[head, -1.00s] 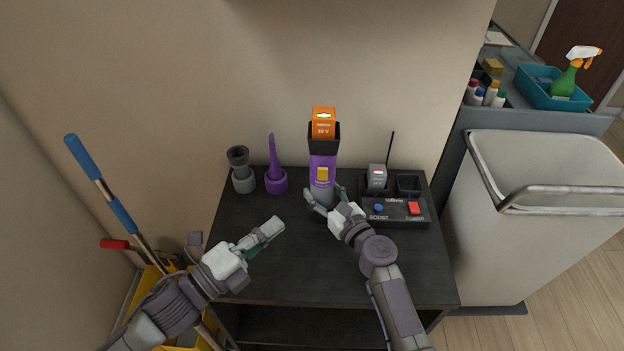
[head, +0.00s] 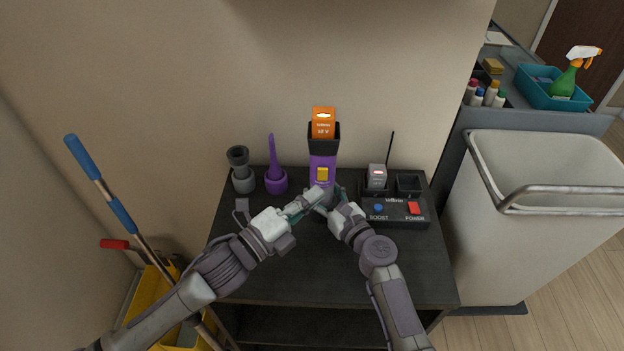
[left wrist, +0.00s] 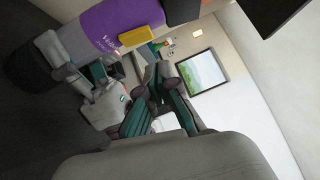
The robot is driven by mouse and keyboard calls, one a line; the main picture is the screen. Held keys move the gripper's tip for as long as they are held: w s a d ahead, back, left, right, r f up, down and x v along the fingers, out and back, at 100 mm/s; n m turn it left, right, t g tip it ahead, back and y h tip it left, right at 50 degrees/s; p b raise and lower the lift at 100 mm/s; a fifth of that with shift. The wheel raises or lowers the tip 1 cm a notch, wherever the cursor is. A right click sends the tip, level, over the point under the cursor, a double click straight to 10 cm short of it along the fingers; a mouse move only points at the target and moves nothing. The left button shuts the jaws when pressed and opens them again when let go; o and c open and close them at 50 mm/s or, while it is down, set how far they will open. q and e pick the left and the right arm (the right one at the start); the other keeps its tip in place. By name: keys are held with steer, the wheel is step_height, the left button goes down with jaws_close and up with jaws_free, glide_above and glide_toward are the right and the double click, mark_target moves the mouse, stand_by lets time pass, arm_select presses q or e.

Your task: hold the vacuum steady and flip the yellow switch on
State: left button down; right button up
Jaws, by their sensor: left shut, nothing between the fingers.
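The purple vacuum (head: 325,160) stands upright on the dark table, with an orange battery (head: 323,122) on top. Its yellow switch (head: 322,174) faces me and also shows in the left wrist view (left wrist: 136,35). My right gripper (head: 330,194) is closed around the vacuum's lower grey part; in the left wrist view its fingers (left wrist: 72,75) reach around that body. My left gripper (head: 318,193) is shut and empty, just in front of the vacuum and below the switch. In the left wrist view its fingertips (left wrist: 160,75) are apart from the switch.
A grey nozzle (head: 242,172) and a purple nozzle (head: 276,181) stand left of the vacuum. A charging dock (head: 395,222) with blue and red buttons sits to its right. A mop handle (head: 122,214) leans at far left; the table's front is clear.

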mark_target(326, 170)
arm_select(q)
steer(key=shift+w+r, duration=0.2)
steer(key=shift+w, duration=0.8)
steer(key=shift+w+r, duration=0.15)
steer(key=shift+w, duration=0.8)
